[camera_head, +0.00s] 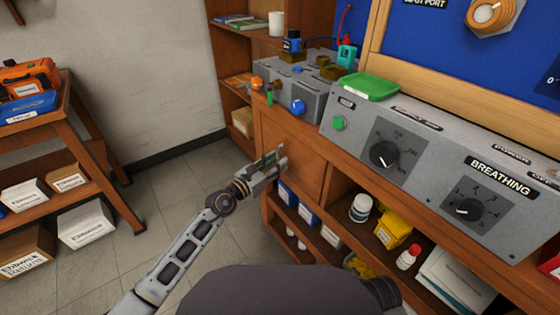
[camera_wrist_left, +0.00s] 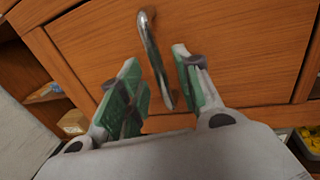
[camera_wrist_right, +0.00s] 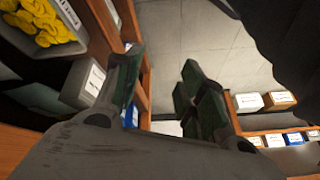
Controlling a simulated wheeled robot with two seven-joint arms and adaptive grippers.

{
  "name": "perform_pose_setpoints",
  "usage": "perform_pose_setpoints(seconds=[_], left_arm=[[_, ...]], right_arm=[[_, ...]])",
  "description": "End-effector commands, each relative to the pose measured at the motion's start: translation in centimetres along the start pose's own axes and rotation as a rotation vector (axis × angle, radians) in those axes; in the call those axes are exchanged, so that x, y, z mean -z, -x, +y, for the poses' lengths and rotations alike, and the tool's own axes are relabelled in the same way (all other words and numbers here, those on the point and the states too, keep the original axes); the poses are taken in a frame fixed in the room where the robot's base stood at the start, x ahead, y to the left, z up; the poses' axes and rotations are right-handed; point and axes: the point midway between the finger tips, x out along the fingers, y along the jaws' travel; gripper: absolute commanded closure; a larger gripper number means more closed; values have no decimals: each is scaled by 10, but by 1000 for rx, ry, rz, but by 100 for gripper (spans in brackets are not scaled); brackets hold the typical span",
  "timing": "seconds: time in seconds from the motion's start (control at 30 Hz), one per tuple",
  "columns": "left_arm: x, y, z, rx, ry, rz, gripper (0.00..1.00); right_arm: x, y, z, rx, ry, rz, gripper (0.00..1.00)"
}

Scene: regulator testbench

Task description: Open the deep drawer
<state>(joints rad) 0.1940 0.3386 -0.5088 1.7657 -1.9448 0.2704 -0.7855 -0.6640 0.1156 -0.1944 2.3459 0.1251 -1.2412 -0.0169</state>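The deep drawer (camera_head: 300,168) has a plain brown wooden front in the bench and appears closed. The left wrist view shows its front (camera_wrist_left: 230,45) and a curved metal bar handle (camera_wrist_left: 147,28). My left gripper (camera_head: 277,156) is at the drawer front. In the left wrist view its green-padded fingers (camera_wrist_left: 156,62) are open, one on each side of the handle, with gaps visible on both sides. In the head view the gripper hides the handle. My right gripper (camera_wrist_right: 163,62) is open and empty, away from the drawer; it is not visible in the head view.
A grey control panel (camera_head: 430,165) and a green tray (camera_head: 369,86) sit above. A wooden cart (camera_head: 75,130) stands at left. Floor (camera_head: 165,200) between is clear.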

Motion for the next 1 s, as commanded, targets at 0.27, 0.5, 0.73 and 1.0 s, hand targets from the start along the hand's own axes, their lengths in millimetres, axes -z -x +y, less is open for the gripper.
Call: perform_pose_setpoints(seconds=[0.27, 0.5, 0.73, 1.0], left_arm=[[0, -19, 0, 0, 1, -2, 66], [0, -23, 0, 0, 0, 0, 66], [0, -22, 0, 0, 1, 0, 74], [0, -22, 0, 0, 0, 0, 100]], right_arm=[[-10, -14, -2, 12, -9, 0, 60], [-8, -14, -2, 13, -9, 6, 60], [-4, -12, -1, 12, -7, 14, 60], [-3, -12, -1, 10, -6, 17, 60]])
